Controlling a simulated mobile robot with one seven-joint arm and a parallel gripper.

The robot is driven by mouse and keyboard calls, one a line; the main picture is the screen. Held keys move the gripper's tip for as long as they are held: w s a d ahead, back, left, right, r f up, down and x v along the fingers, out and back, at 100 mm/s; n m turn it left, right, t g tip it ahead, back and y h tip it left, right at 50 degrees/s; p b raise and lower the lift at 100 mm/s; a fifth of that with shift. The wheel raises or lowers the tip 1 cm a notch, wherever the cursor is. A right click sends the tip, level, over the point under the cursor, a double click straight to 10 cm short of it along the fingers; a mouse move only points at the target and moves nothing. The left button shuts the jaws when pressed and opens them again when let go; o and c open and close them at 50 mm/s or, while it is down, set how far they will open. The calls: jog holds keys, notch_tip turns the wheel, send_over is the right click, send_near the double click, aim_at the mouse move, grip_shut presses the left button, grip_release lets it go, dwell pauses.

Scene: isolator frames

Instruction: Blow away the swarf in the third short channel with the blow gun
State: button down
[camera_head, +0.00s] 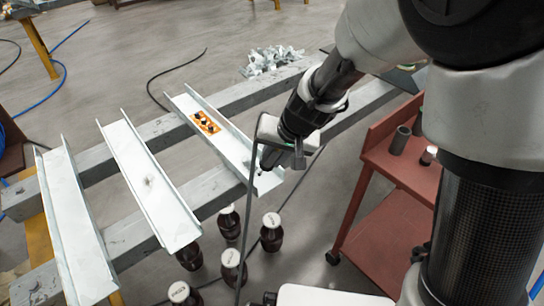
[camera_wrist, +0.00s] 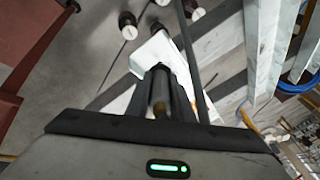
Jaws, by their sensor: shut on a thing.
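Three short pale metal channels lie side by side across two grey beams: a left one (camera_head: 72,225), a middle one (camera_head: 135,165) and a right one (camera_head: 232,145). The right channel bears an orange patch with dark bits (camera_head: 206,122). The middle one has a small grey patch (camera_head: 148,181), too small to identify surely. My gripper (camera_head: 285,152) is over the near end of the right channel, shut on the grey blow gun (camera_head: 268,129). The gun also shows between my fingers in the wrist view (camera_wrist: 159,92), with a pale channel end (camera_wrist: 158,52) beyond. The nozzle tip is hard to make out.
A dark hose (camera_head: 246,215) hangs from the gun. Several dark bottles with white caps (camera_head: 271,232) stand on the floor below the beams. A red cart (camera_head: 395,180) stands at the right. A pile of metal pieces (camera_head: 272,60) lies at the back.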

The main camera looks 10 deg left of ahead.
jog(key=shift+f+b, duration=0.4)
jog(key=shift+f, duration=0.05)
jog(key=shift+w+a, duration=0.15)
dwell(0.3)
jog(key=shift+w+a+p, duration=0.35)
jog(key=shift+w+a, duration=0.1)
jog(key=shift+a, duration=0.1)
jog(key=shift+w+a, duration=0.2)
